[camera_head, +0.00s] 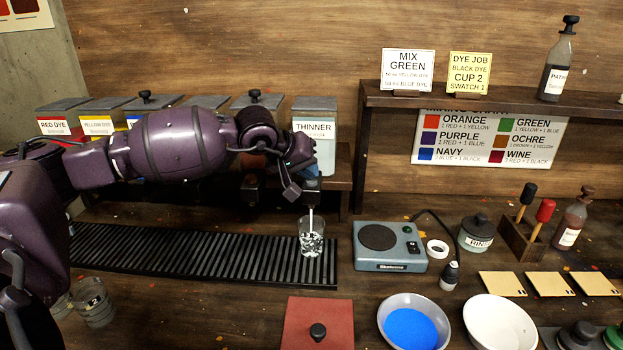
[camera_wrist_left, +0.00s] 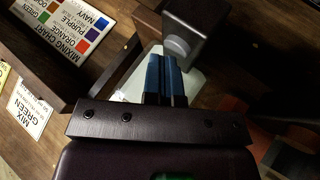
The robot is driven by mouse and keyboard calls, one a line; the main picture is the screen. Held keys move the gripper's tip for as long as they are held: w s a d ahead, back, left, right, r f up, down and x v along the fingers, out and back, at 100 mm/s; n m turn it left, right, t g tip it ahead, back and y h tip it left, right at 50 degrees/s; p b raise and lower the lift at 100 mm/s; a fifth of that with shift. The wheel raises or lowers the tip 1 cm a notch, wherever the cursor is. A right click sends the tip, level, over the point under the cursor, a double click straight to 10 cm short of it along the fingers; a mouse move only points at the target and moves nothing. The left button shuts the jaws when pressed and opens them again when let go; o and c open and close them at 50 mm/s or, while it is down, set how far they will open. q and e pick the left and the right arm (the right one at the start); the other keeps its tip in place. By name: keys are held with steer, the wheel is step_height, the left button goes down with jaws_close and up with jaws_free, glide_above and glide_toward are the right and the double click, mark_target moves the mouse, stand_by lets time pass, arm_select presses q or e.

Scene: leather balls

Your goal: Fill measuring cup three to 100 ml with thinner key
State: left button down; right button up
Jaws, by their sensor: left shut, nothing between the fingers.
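The thinner container (camera_head: 315,128) stands at the right end of the row of dye containers, with a dark spout (camera_head: 312,185) below it. A thin pale stream falls from the spout into a clear measuring cup (camera_head: 312,240) on the ribbed black mat. The cup looks speckled; its level and number cannot be read. My left gripper (camera_head: 310,172) is at the thinner spout, above the cup, and hides the key. In the left wrist view its blue fingers (camera_wrist_left: 165,78) are together and empty, beside a dark block with a grey round part (camera_wrist_left: 178,47). My right gripper is out of view.
The ribbed mat (camera_head: 180,250) runs left of the cup. A scale (camera_head: 390,246) stands right of it. Other glass cups (camera_head: 95,305) sit at lower left. A red board (camera_head: 318,325), a bowl of blue powder (camera_head: 412,325) and a white bowl (camera_head: 498,325) are in front.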

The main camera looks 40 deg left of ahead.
arm_select(q)
steer(key=shift+r, duration=0.95)
steer(key=shift+r+p, duration=0.8)
steer(key=shift+r, duration=1.7)
stand_by(0.6)
